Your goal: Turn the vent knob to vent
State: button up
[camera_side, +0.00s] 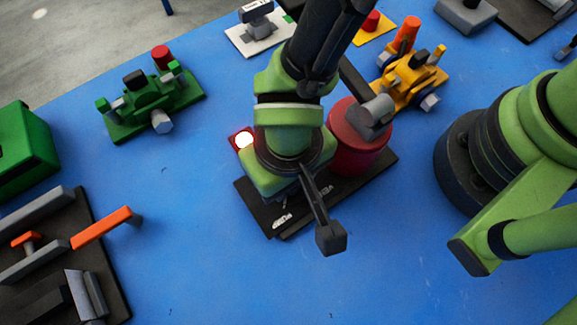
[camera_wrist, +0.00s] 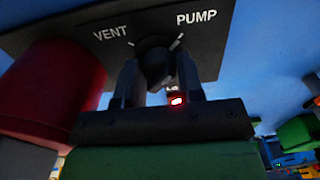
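The vent knob (camera_wrist: 155,62) is a dark round knob on a black panel (camera_wrist: 70,37), between the white words VENT on the left and PUMP on the right. Its pointer direction is too dark to tell. My gripper (camera_wrist: 159,72) has its two dark fingers apart, one on each side of the knob, with a small gap visible on the right. Whether the left finger touches it I cannot tell. In the side view the black panel (camera_side: 270,222) lies under my wrist, which hides the knob and the fingertips.
A red cylinder (camera_side: 357,145) stands on the panel beside my wrist; it also shows in the wrist view (camera_wrist: 55,90). Green (camera_side: 155,102) and yellow (camera_side: 412,78) fixtures stand farther back.

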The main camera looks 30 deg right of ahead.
jog(key=shift+n, duration=0.4)
jog(key=n, duration=0.5)
jog(key=shift+n, duration=0.4)
jog(key=n, duration=0.6)
jog(key=shift+n, duration=0.4)
jog(key=o, duration=0.9)
notch_tip(320, 180, up, 10)
jog(key=shift+f, duration=0.1)
